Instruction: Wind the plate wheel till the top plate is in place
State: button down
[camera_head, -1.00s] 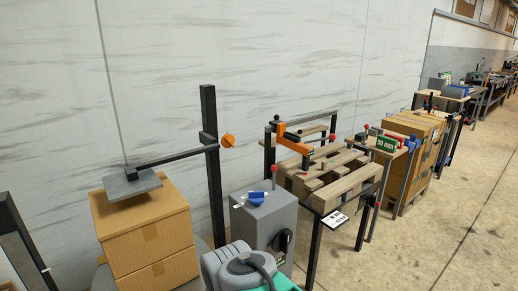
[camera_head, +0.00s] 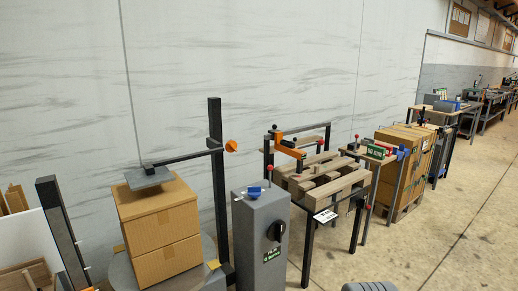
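The top plate (camera_head: 148,177) is a grey square on the end of a dark arm (camera_head: 180,158) that reaches left from a black post (camera_head: 216,180). It is over the back left part of the upper cardboard box (camera_head: 160,217); I cannot tell whether it touches the box. An orange wheel-like knob (camera_head: 231,146) sits on the right side of the post, level with the arm; it looks like the plate wheel. My gripper is not in view.
The boxes stand on a round grey turntable (camera_head: 120,270). A grey cabinet (camera_head: 262,240) with a black knob, blue handle and red-tipped lever stands right of the post. Further right are a pallet (camera_head: 330,183) on a stand and a strapped carton (camera_head: 405,160).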

aim_at(231, 147)
jog(key=z, duration=0.6)
jog(key=i, duration=1.8)
jog(key=u, duration=1.1)
jog(key=i, duration=0.7)
jog(key=u, duration=0.75)
jog(key=i, duration=0.55)
